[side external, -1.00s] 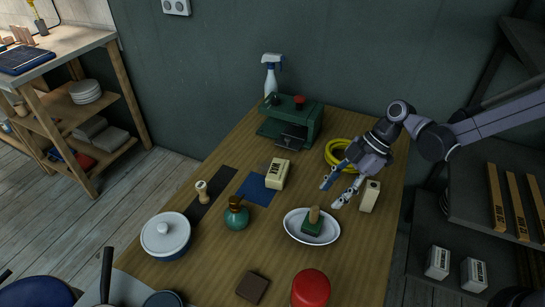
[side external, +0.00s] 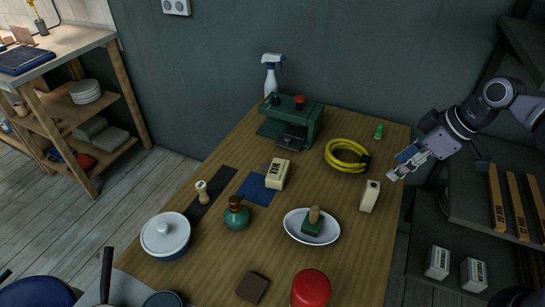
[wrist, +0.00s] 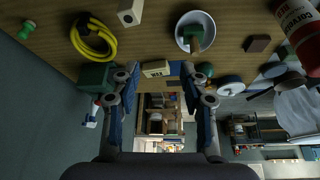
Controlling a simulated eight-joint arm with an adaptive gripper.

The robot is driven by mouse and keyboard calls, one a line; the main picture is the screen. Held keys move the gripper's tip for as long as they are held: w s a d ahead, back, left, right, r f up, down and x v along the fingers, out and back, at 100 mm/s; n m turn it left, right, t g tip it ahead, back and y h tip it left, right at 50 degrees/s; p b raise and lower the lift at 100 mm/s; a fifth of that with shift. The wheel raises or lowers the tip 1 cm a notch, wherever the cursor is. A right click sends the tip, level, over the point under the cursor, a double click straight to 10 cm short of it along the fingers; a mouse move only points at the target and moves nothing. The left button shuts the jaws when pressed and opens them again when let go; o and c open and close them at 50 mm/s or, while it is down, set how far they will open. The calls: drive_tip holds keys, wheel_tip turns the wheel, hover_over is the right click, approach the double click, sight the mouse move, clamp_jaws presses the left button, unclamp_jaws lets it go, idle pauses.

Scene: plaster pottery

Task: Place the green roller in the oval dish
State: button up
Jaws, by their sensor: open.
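A green piece with an upright wooden handle, which looks like the green roller (side external: 312,227), rests inside the white oval dish (side external: 290,219). In the wrist view the roller (wrist: 195,42) and the dish (wrist: 180,28) show at the top, right of centre. My gripper (side external: 402,168) is open and empty at the table's right edge, raised, up and to the right of the dish and clear of it. Its spread fingers frame the middle of the wrist view (wrist: 163,72). The underside of the roller is hidden in the dish.
A pale wooden block (side external: 369,196) stands between dish and gripper. A yellow coil (side external: 345,155) and a small green object (side external: 379,131) lie behind it. A red can (side external: 311,287) stands in front of the dish, a green bottle (side external: 236,213) to its left.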

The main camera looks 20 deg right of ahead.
drive_tip(key=s+d+r+m+t+h, duration=0.1)
drive_tip(key=s+d+m+t+h, duration=0.1)
drive_tip(key=s+d+m, duration=0.3)
drive_tip(key=shift+s+d+r+m+t+h, duration=0.35)
drive_tip(key=shift+d+m+t, duration=0.15)
drive_tip(key=shift+m, duration=0.5)
